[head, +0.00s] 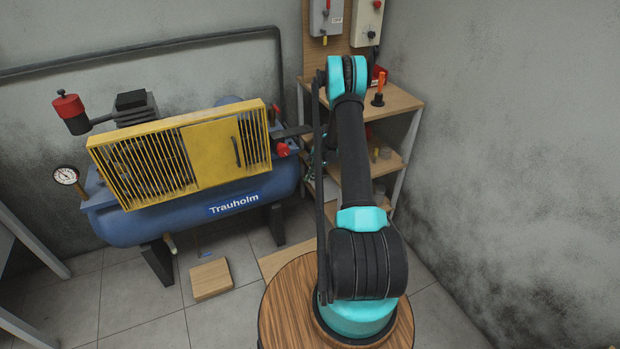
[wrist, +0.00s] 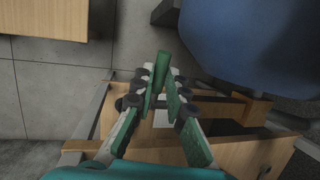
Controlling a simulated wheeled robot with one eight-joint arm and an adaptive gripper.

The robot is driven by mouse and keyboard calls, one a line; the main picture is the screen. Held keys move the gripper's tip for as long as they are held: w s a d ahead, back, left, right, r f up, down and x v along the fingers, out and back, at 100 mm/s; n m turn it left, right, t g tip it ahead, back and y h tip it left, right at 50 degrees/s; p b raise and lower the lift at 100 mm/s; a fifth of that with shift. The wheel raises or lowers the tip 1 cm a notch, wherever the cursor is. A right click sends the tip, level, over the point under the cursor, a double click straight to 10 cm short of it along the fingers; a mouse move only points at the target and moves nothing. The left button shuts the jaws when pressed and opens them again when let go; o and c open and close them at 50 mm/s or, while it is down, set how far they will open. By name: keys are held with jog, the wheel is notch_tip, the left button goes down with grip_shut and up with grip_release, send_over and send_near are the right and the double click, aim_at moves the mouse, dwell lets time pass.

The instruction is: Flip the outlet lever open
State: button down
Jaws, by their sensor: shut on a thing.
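The outlet lever cannot be picked out for certain. A red part (head: 283,149) shows at the right end of the blue tank (head: 125,222), close to my arm. In the head view my gripper is mostly hidden behind my arm. In the wrist view my gripper (wrist: 165,72) has its green fingers drawn together at the tips, beside the tank (wrist: 255,45). No red part shows in the wrist view.
A yellow grille cover (head: 210,150) sits on top of the tank. A pressure gauge (head: 66,175) stands at its left. A wooden shelf (head: 398,100) stands behind my arm, below wall-mounted boxes. A wooden block (head: 211,279) lies on the tiled floor. The walls are close behind and at right.

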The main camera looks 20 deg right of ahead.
jog(key=c, duration=1.5)
grip_release()
jog(key=shift+c, duration=0.2)
jog(key=h, duration=0.1)
jog(key=a+f+h, duration=0.1)
jog(key=shift+s+a+t+h, duration=0.1)
jog(key=shift+t+h, duration=0.2)
jog(key=shift+h, duration=0.1)
jog(key=s+r, duration=0.2)
jog(key=r, duration=0.7)
jog(key=s+r, duration=0.2)
jog(key=r, duration=0.7)
jog(key=s+a+r+n, duration=0.2)
jog(key=s+r+n, duration=0.3)
jog(key=s+r, duration=0.4)
jog(key=shift+s+a+r+t, duration=0.15)
jog(key=shift+s+a+t, duration=0.15)
jog(key=shift+s+a, duration=0.15)
